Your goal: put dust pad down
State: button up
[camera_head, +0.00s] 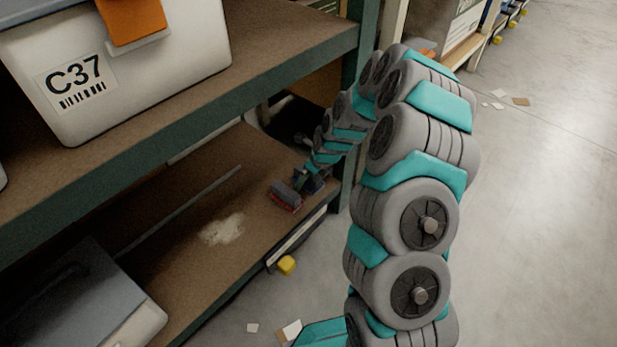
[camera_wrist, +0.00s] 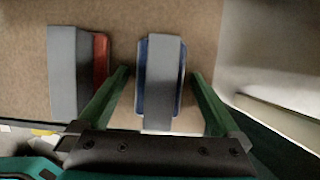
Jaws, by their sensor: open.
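Two pads with grey tops lie side by side on the brown lower shelf board; I cannot tell which one is the dust pad. The blue-edged pad (camera_wrist: 160,80) sits between the two green fingers of my gripper (camera_wrist: 160,76), with a visible gap on each side. The red-edged pad (camera_wrist: 68,70) lies just left of the left finger. In the head view, the red-edged pad (camera_head: 285,197) is near the shelf's front edge, and my gripper (camera_head: 308,180) is low beside it, partly hiding the blue-edged pad. My gripper is open.
A pale dusty patch (camera_head: 222,230) lies on the lower shelf, left of the pads. The upper shelf holds a white bin marked C37 (camera_head: 120,75). A green rack post (camera_head: 357,100) stands close to my arm. A yellow block (camera_head: 287,265) and scraps lie on the floor.

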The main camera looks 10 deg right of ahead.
jog(key=p+v, duration=0.1)
jog(key=v, duration=1.1)
jog(key=shift+w+a+r, duration=0.1)
jog(key=s+a+r+n+g, duration=0.1)
jog(key=s+a+r+n, duration=0.1)
jog(key=s+r+n, duration=0.45)
jog(key=s+a+r+n+g, duration=0.2)
jog(key=s+a+r+n, duration=0.15)
jog(key=s+n, duration=0.6)
jog(key=s+d+r+n+g+h, duration=0.1)
jog(key=s+r+n, duration=0.2)
jog(key=s, duration=0.9)
jog(key=s+d+r+n+g+h, duration=0.1)
jog(key=s+r+n, duration=0.2)
jog(key=s+n, duration=0.6)
jog(key=s, duration=0.3)
jog(key=shift+d+n+h, duration=0.3)
jog(key=shift+d+n, duration=0.05)
jog(key=shift+n, duration=0.05)
jog(key=shift+w, duration=0.1)
notch_tip(320, 180, up, 10)
jog(key=p, duration=1.1)
jog(key=shift+r, duration=0.2)
